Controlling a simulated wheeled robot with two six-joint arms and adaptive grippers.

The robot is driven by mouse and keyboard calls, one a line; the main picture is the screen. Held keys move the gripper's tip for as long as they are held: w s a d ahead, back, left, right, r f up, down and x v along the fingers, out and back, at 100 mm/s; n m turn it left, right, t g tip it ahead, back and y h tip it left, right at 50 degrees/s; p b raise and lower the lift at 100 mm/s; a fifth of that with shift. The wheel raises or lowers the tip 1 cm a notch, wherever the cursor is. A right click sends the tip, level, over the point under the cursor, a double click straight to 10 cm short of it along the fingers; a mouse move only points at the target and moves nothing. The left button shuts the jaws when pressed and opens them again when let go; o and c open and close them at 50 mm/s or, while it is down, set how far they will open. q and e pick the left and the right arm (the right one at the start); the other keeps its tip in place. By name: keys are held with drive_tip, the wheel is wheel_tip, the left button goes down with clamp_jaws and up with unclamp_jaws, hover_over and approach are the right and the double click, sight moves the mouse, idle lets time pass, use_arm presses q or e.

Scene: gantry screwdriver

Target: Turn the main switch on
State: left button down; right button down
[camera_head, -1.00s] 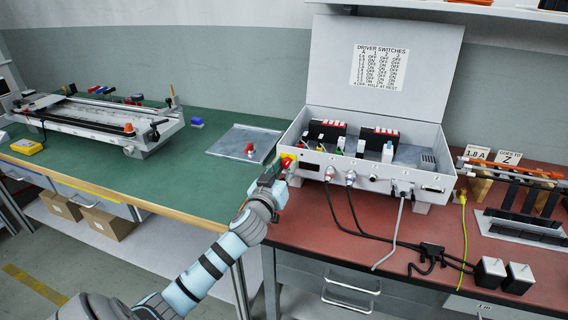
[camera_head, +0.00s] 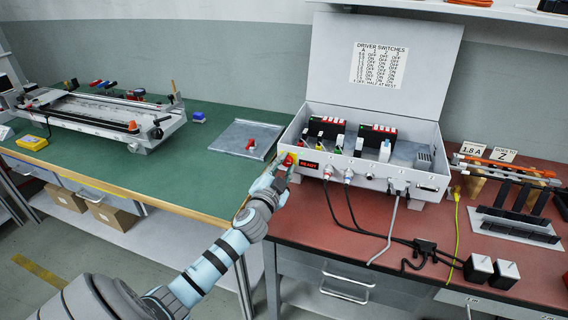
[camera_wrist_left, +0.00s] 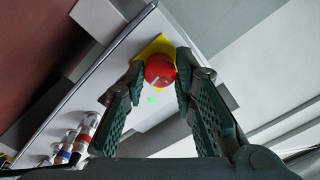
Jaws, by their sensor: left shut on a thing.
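The main switch is a red round knob on a yellow plate (camera_wrist_left: 148,48). It sits at the left end of the front panel of the grey control box (camera_head: 430,194). In the left wrist view the red knob (camera_wrist_left: 160,70) lies between my fingertips, with a pale line across its face. My left gripper (camera_head: 286,164) is shut on it and hides part of it in the head view. A small display (camera_head: 309,165) beside the switch reads READY in red. A green light (camera_wrist_left: 152,99) glows on the panel in the left wrist view. My right gripper is not in view.
The box lid (camera_head: 425,75) stands open with a driver switch chart on it. Cables (camera_head: 345,225) run from the front panel over the red bench to black adapters.

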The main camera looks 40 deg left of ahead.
use_arm(q)
drive_tip(key=shift+m, duration=0.8)
drive_tip(key=shift+p, duration=0.3)
drive_tip(key=shift+m, duration=0.3)
drive_tip(key=c, duration=1.3)
unclamp_jaws()
drive_tip(key=shift+s, duration=0.1)
drive_tip(key=v, duration=1.2)
